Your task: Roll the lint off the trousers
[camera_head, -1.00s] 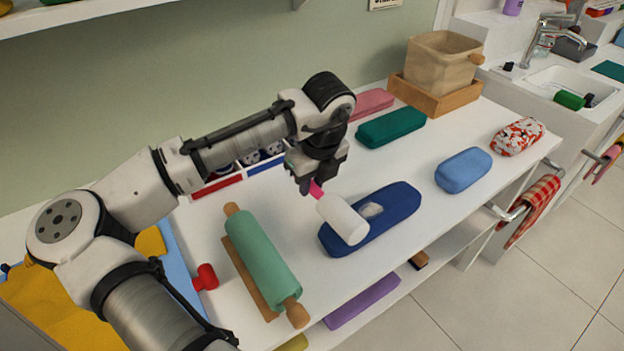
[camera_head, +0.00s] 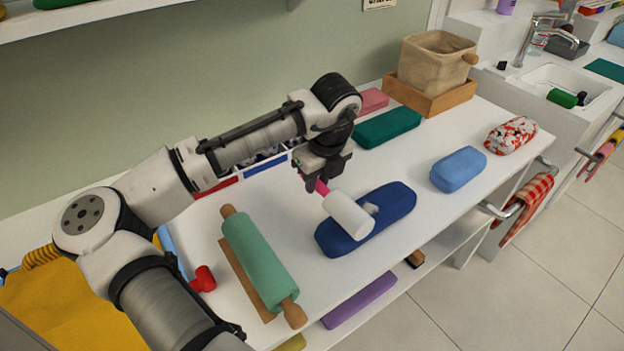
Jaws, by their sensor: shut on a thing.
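A dark blue folded bundle (camera_head: 397,199), which looks like the trousers, lies on the white counter. A small grey-white lint patch (camera_head: 371,208) shows on top of it. My gripper (camera_head: 316,182) is shut on the pink handle of a lint roller with a white roll (camera_head: 348,215). The roll is over the left part of the blue bundle, close beside the lint patch. I cannot tell whether the roll touches the cloth. The roll hides part of the bundle, and my gripper hides part of the handle.
A green rolling pin (camera_head: 259,257) on a board and a red object (camera_head: 203,279) lie left of the bundle. A light blue bundle (camera_head: 458,169) lies right, a dark green one (camera_head: 388,127) behind. A bin (camera_head: 436,62) stands in a wooden tray (camera_head: 432,96). Counter between bundles is bare.

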